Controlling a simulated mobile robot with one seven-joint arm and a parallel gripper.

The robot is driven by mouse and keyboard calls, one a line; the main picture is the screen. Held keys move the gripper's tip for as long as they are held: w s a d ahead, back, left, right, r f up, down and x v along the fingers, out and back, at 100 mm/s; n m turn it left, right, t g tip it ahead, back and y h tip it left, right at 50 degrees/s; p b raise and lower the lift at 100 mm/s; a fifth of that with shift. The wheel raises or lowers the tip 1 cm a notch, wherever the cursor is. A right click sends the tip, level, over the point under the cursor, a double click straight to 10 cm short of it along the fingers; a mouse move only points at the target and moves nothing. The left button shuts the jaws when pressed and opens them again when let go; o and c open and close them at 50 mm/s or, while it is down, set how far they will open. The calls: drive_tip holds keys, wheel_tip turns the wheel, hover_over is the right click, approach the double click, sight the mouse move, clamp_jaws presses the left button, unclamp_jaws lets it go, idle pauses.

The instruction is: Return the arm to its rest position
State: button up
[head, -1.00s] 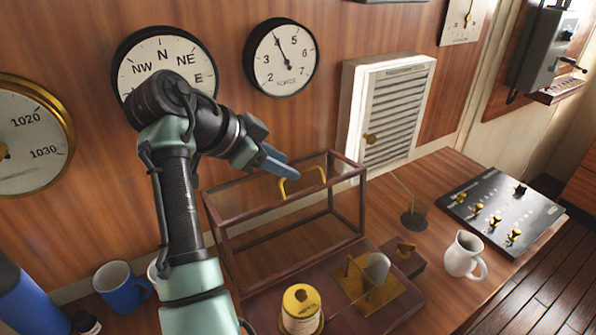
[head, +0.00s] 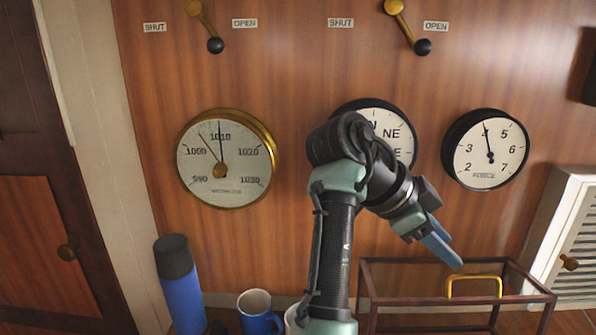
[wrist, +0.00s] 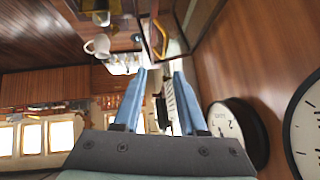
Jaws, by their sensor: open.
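My gripper (head: 445,250) is raised in front of the wood-panelled wall, above and left of the glass case's brass handle (head: 474,287). In the wrist view its two blue fingers (wrist: 160,95) stand apart with nothing between them. The arm rises from the bottom of the head view, bends at the top and points down to the right. It covers part of the compass dial (head: 398,135). The glass case (head: 440,300) with a dark wooden frame stands below the gripper, its lower part out of the head view.
A brass barometer (head: 227,160) and a force dial (head: 486,150) hang on the wall. Two brass levers, left (head: 205,25) and right (head: 408,28), are above. A blue flask (head: 180,285) and blue mug (head: 257,312) stand lower left. A white louvred box (head: 572,235) is at right.

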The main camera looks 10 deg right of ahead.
drive_tip(key=w+a+r+n+t, duration=0.4)
drive_tip(key=a+r+n+t, duration=0.2)
drive_tip(key=r+t, duration=0.15)
drive_tip(key=w+a+r+n+t, duration=0.3)
drive_tip(key=a+r+n+t, duration=0.35)
drive_tip(key=t, duration=0.25)
drive_tip(key=s+a+r+n+t+y, duration=0.9)
drive_tip(key=s+a+r+t, duration=0.2)
drive_tip(key=s+a+r, duration=0.4)
drive_tip(key=shift+s+a+r, duration=0.2)
drive_tip(key=shift+s+a, duration=0.2)
drive_tip(key=shift+s, duration=0.75)
drive_tip(key=shift+f, duration=0.1)
